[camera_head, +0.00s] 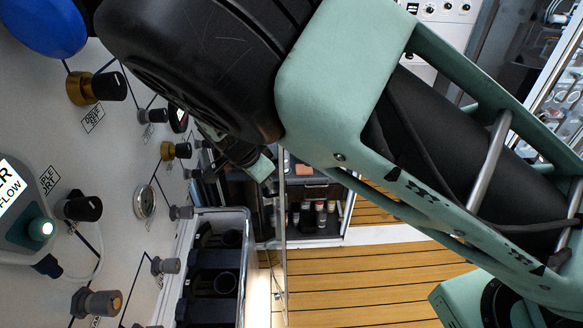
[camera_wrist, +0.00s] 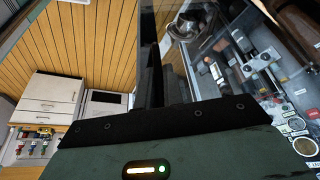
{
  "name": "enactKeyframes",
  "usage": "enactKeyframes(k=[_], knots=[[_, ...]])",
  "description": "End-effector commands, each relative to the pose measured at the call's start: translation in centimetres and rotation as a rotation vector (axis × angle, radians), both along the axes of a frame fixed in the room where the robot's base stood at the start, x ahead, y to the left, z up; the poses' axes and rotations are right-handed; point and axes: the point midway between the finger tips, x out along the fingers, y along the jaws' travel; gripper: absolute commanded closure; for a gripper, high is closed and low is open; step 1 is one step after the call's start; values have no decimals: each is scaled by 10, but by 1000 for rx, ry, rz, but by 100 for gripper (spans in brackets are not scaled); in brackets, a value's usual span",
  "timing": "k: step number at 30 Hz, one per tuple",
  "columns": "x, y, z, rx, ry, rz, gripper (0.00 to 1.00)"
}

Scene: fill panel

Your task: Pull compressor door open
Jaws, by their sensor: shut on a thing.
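The compressor door appears in the head view as a thin, partly see-through pane (camera_head: 284,245), seen nearly edge-on. It stands out from the panel's lower cabinet, with the wooden floor beyond it. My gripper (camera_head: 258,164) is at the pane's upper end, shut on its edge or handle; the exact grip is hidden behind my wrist. In the wrist view, a dark upright strip (camera_wrist: 150,60), seemingly the door, rises from between the dark jaws (camera_wrist: 155,112).
Wooden floor (camera_head: 360,285) is clear at right. White cabinets (camera_wrist: 52,98) stand farther off in the wrist view.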

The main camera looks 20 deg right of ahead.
Motion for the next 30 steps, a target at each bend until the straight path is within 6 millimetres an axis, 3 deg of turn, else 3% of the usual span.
enactKeyframes(k=[6, 18, 19, 21, 30], knots=[[-2, 18, -1, -2, 9, 3, 100], [-2, 20, -2, -2, 10, 3, 100], [-2, 20, -2, -2, 10, 3, 83], [-2, 20, -2, -1, 9, 3, 69], [0, 20, 0, 0, 4, 3, 69]])
